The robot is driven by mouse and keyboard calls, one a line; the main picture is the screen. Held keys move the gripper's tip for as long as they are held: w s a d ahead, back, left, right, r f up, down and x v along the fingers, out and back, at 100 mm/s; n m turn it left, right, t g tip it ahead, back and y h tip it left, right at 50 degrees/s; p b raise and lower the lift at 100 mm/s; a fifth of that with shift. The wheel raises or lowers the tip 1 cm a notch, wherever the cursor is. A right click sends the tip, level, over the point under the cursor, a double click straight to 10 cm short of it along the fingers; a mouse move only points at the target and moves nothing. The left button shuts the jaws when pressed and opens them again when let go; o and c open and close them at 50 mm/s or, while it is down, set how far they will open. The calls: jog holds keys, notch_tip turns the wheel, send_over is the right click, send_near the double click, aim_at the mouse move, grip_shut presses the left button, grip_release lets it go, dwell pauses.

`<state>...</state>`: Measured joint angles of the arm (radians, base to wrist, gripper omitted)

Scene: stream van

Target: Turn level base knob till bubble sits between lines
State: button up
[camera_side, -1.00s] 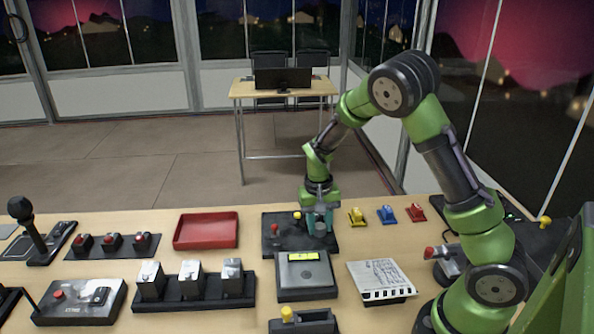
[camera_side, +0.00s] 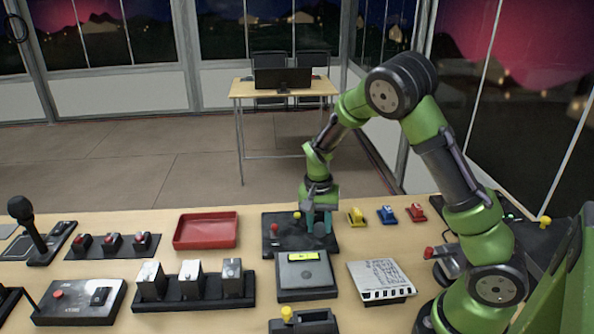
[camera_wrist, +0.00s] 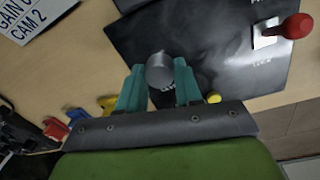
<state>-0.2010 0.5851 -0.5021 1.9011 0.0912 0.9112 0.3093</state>
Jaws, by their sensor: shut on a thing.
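A grey round knob (camera_wrist: 160,70) stands on a black base plate (camera_wrist: 125,35) in the wrist view. My gripper (camera_wrist: 160,88) has its teal fingers shut on the knob, one on each side. In the side view my gripper (camera_side: 319,220) points down at the right part of the black plate (camera_side: 285,245), and its fingers hide the knob. In front of it is a grey box (camera_side: 306,281) with a yellow-green level vial (camera_side: 303,257) on top. The bubble and lines are too small to read.
A red-topped lever (camera_side: 274,230) stands on the plate left of my gripper. Yellow (camera_side: 356,217), blue (camera_side: 387,214) and red (camera_side: 415,212) small items lie to the right. A labelled white panel (camera_side: 382,278) sits right of the box. A red tray (camera_side: 206,231) is at left.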

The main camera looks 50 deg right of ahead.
aim_at(316, 225)
jog(key=o, duration=1)
jog(key=shift+o, duration=0.2)
notch_tip(316, 225, up, 17)
jog(key=shift+w+a, duration=0.2)
jog(key=shift+w, duration=0.2)
jog(key=shift+w, duration=0.1)
jog(key=s+a+r+n+t+y, duration=0.1)
jog(key=s+a+n+t, duration=0.3)
jog(key=s, duration=0.4)
jog(key=s+a+r+n+t+y, duration=0.1)
jog(key=s+a+r+n+t, duration=0.2)
jog(key=s+a, duration=0.4)
jog(key=shift+s+a+r+n+t, duration=0.3)
jog(key=shift+s+r+n+t, duration=0.1)
jog(key=shift+s+r, duration=0.15)
